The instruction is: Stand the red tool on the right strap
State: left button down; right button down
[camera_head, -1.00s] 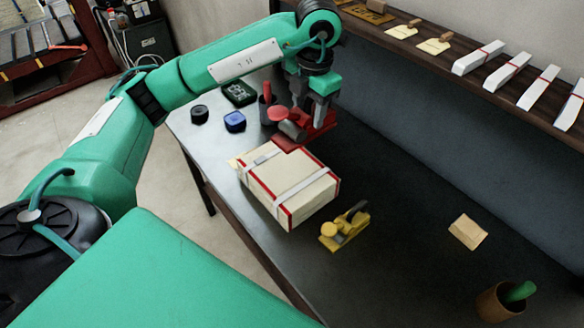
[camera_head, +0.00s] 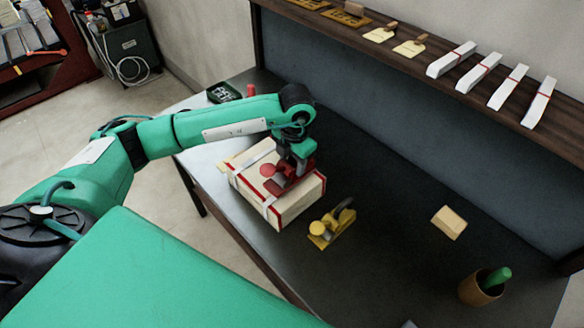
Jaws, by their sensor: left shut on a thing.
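The red tool (camera_head: 282,181), a hand plane with a round red knob, is in my left gripper (camera_head: 301,158), which is shut on it. The tool is over the right part of the pale, red-edged box (camera_head: 245,184) on the table. It hides much of the right strap (camera_head: 268,202), a light band across the box; the strap's near end shows. Whether the tool's sole touches the strap or hovers just above, I cannot tell. The left strap (camera_head: 254,161) lies on the box's left part. My right gripper is not in view.
A yellow hand plane (camera_head: 328,225) stands on the table just right of the box. A tan block (camera_head: 449,222) and a brown cup (camera_head: 478,290) with a green handle are farther right. A shelf (camera_head: 400,57) runs along the back. The table between is clear.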

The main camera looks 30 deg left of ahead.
aim_at(292, 167)
pick_arm(q)
notch_tip(292, 167, down, 3)
jog(key=shift+r+p, duration=0.1)
jog(key=shift+p, duration=0.4)
jog(key=shift+f, duration=0.45)
jog(key=shift+f, duration=0.2)
jog(key=c, duration=0.6)
grip_release()
jog(key=shift+c, duration=0.2)
